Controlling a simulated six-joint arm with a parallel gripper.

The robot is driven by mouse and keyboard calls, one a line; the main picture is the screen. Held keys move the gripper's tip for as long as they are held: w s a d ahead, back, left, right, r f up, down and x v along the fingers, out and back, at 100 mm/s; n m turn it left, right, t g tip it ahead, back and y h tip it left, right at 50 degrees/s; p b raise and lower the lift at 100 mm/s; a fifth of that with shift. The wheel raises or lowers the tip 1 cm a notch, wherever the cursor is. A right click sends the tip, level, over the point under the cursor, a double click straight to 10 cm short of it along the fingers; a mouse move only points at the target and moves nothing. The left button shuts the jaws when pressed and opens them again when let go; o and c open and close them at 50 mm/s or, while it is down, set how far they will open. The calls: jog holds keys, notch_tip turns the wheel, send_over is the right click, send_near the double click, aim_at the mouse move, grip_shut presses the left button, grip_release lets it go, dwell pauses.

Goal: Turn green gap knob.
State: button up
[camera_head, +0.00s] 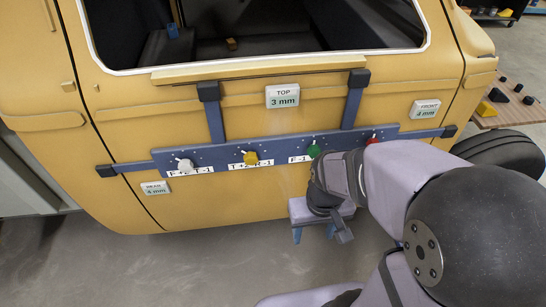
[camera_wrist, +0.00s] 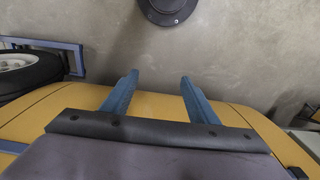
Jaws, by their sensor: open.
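The green knob (camera_head: 314,151) sits on the blue-grey bar (camera_head: 270,152) across the yellow car door, right of centre, just above an "F-1" label (camera_head: 299,159). My gripper (camera_head: 313,236) hangs below the bar and the green knob, its blue fingers pointing down and apart from the knob. In the wrist view my gripper (camera_wrist: 158,78) is open, with nothing between its two blue fingers. The green knob does not show in the wrist view. My arm covers part of the bar to the right of the knob.
A white knob (camera_head: 185,165), a yellow knob (camera_head: 251,158) and a partly visible red knob (camera_head: 373,140) share the bar. A "TOP 3 mm" plate (camera_head: 283,96) is above. The wrist view shows concrete floor (camera_wrist: 240,50) and a wheel (camera_wrist: 18,62) at left.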

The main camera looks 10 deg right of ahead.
jog(key=w+d+f+n+t+b, duration=0.1)
jog(key=w+d+f+t, duration=0.2)
jog(key=w, duration=0.4)
jog(key=w+d+f+t+b, duration=0.1)
jog(key=w+f+t, duration=0.25)
jog(key=w, duration=0.25)
jog(key=t+h+b, duration=0.1)
jog(key=t+b, duration=0.2)
jog(key=t, duration=0.8)
send_near(315, 155)
jog(key=shift+w, duration=0.8)
jog(key=w+p, duration=0.1)
jog(key=w, duration=0.1)
jog(key=w+p, duration=0.1)
jog(key=w, duration=0.2)
jog(key=shift+w+d+r+p, duration=0.15)
jog(key=shift+w+d+p, duration=0.05)
jog(key=shift+w+p, duration=0.15)
jog(key=shift+w, duration=0.8)
jog(key=c, duration=1)
